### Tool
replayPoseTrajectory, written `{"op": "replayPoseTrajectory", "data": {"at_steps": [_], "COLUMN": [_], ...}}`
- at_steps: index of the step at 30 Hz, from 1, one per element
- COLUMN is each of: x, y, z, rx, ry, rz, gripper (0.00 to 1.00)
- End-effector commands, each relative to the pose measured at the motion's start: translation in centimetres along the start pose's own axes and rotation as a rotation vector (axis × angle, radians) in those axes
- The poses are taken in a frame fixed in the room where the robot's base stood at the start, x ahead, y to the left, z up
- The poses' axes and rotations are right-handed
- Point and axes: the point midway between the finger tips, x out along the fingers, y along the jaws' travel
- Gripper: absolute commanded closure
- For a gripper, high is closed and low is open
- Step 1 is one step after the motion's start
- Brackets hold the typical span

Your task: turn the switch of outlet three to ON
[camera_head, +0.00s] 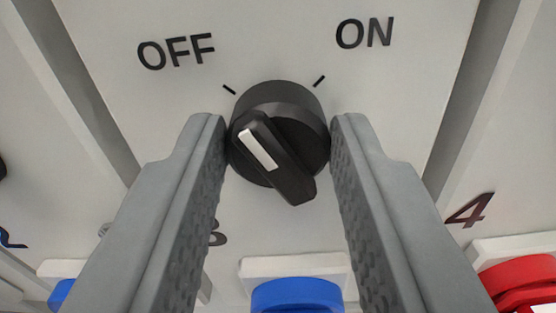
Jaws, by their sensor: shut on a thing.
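A black rotary switch (279,110) sits on a light grey panel (275,40), between the printed words OFF on the left and ON on the right. Its white pointer line tilts to the upper left, toward the OFF tick. My gripper (278,138) has its two grey fingers on either side of the round switch body and is shut on it. The number below the switch is mostly hidden behind my left finger; its visible part looks like a 3.
A blue round part (297,294) in a white mount is below the switch. A red one (521,280) is at lower right under a number 4 (472,211). Another blue part (61,294) is at lower left. Grooves run along both sides of the panel.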

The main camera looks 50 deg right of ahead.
Motion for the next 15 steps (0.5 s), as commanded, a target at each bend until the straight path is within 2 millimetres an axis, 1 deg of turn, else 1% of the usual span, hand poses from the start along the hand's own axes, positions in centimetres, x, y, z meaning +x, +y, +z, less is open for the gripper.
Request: {"op": "replayPoseTrajectory", "data": {"at_steps": [15], "x": [-0.02], "y": [0.13], "z": [0.05], "rx": [0.489], "ry": [0.000], "rz": [0.000], "gripper": [0.91]}}
